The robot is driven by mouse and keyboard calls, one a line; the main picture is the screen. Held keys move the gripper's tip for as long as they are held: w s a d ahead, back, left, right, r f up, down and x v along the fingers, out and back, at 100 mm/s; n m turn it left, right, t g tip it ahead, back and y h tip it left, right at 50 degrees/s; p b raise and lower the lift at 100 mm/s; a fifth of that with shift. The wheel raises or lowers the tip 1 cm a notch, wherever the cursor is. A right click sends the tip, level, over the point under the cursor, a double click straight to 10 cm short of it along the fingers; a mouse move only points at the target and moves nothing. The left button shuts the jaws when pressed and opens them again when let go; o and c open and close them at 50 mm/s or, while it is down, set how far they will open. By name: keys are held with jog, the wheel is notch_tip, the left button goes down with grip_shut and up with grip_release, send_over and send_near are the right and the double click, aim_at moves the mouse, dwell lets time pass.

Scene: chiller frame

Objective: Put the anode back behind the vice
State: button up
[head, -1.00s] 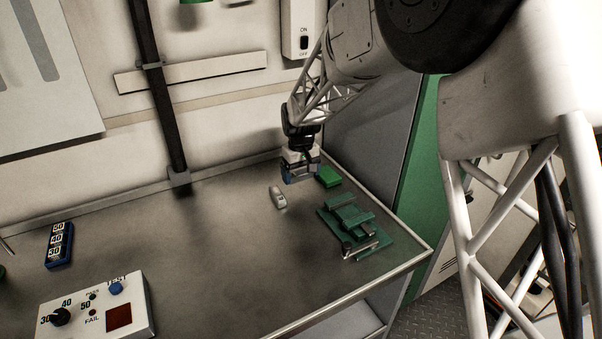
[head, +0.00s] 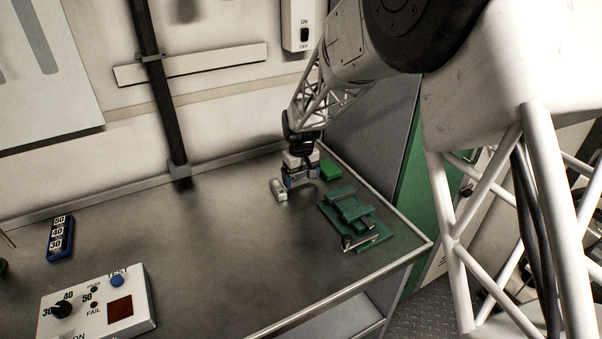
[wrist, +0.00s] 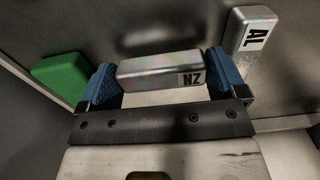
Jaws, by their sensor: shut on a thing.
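My gripper (head: 301,178) is low over the back right of the bench, shut on a silvery block, the anode (wrist: 158,70), marked with letters that read NZ in the wrist view. Its two blue fingers grip the block's ends. I cannot tell whether the block touches the bench. The green vice (head: 352,217) lies in front and to the right of the gripper, apart from it. A second silvery block (head: 279,189), marked AL in the wrist view (wrist: 252,42), lies just left of the gripper in the head view.
A bright green block (head: 330,169) sits right of my gripper, close by, near the bench's back right edge. The middle of the bench (head: 200,245) is clear.

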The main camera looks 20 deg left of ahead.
jog(key=shift+f, duration=0.25)
dwell(0.3)
jog(key=o, duration=0.9)
jog(key=shift+c, duration=0.2)
jog(key=shift+r, duration=0.15)
jog(key=shift+r, duration=3.35)
